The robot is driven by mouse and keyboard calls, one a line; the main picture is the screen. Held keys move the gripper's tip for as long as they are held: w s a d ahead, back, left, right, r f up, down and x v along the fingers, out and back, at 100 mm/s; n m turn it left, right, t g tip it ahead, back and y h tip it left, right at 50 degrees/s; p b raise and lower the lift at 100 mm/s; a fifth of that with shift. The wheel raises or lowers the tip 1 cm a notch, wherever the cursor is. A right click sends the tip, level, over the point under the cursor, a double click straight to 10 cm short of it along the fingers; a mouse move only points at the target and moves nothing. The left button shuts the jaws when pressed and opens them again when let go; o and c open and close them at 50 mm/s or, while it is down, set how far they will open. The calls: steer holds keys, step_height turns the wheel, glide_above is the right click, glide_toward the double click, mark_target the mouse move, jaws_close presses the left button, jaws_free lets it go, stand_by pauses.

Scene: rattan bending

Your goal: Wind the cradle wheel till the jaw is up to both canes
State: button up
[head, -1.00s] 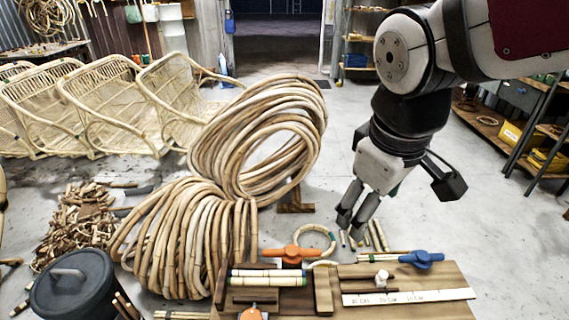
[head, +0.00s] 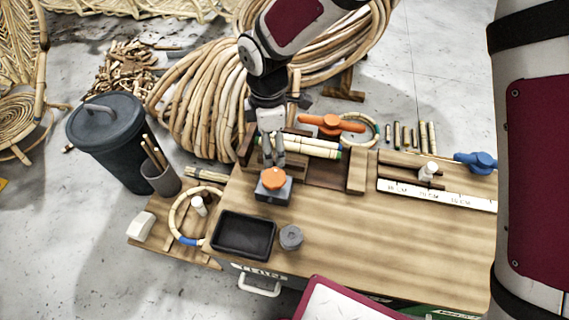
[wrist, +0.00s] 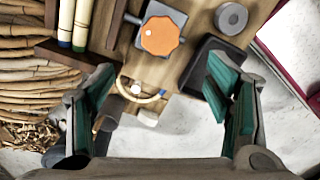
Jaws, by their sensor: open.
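Two pale canes (head: 315,146) with blue and green ends lie side by side in the wooden cradle (head: 356,172) at the bench's back left. They also show at the upper left of the wrist view (wrist: 75,25). An orange wheel-like knob (head: 273,179) sits on a grey block in front of the cradle; it also shows in the wrist view (wrist: 160,36). My gripper (head: 272,158) is open and empty, above and just behind this knob, near the canes' left ends. How close the jaw is to the canes is unclear.
An orange winged handle (head: 331,123) stands behind the canes, and a blue one (head: 476,162) at the right. A black tray (head: 243,234) and grey puck (head: 291,237) lie in front. A ruler strip (head: 436,194) lies right. The bench's front middle is clear.

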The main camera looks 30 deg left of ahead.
mark_target(274, 177)
step_height(274, 177, down, 14)
steer(key=b, duration=0.4)
steer(key=shift+r+b, duration=0.15)
steer(key=shift+b, duration=0.2)
steer(key=c, duration=1.1)
